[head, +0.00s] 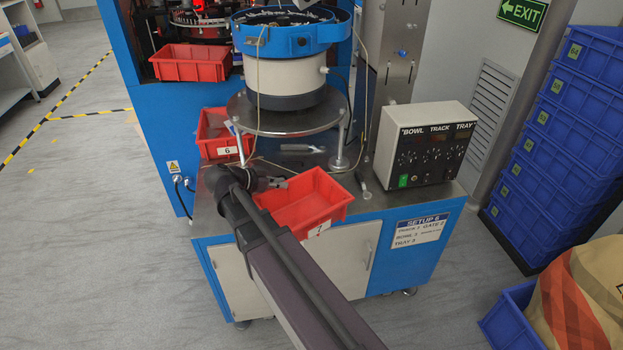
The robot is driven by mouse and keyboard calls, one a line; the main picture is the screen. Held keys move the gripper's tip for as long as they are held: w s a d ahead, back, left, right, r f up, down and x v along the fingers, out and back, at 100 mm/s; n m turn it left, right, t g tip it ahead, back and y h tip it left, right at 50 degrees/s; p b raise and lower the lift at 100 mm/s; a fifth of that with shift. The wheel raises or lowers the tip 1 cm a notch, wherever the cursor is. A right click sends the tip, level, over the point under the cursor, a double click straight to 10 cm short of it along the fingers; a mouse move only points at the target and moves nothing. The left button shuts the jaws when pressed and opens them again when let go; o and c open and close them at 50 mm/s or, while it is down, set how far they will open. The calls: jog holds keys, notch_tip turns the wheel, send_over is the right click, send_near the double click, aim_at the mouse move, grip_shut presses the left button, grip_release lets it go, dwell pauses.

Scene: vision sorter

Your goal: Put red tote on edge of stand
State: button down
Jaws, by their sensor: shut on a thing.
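A red tote (308,203) with a label on its front sits at the front edge of the metal-topped stand (378,202). It appears empty. Its front part seems to reach the stand's edge; whether it rests on the top or is held just above it I cannot tell. My gripper (283,184) is at the tote's back left rim and is shut on it. My arm crosses in front of the tote's left side and hides part of it. Another red tote (213,131), labelled 6, sits at the stand's back left corner. A third red tote (190,64) is on the blue machine behind.
A bowl feeder (288,70) stands on a round plate over the stand. A control box (425,145) is at the right of the top. A loose tool (302,148) lies under the plate. Blue crates (560,140) are stacked at the right. A sack (585,300) is at lower right.

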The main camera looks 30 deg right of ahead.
jog(key=w+d+f+b, duration=0.1)
jog(key=w+d, duration=0.9)
jog(key=d, duration=0.1)
jog(key=shift+w+f, duration=0.15)
jog(key=shift+f, duration=0.1)
jog(key=shift+f+b, duration=1.75)
jog(key=shift+b, duration=0.2)
jog(key=c, duration=0.7)
grip_release()
jog(key=shift+a+r, duration=0.1)
jog(key=shift+a, duration=0.05)
jog(key=shift+p+v, duration=2.9)
jog(key=shift+v, duration=3)
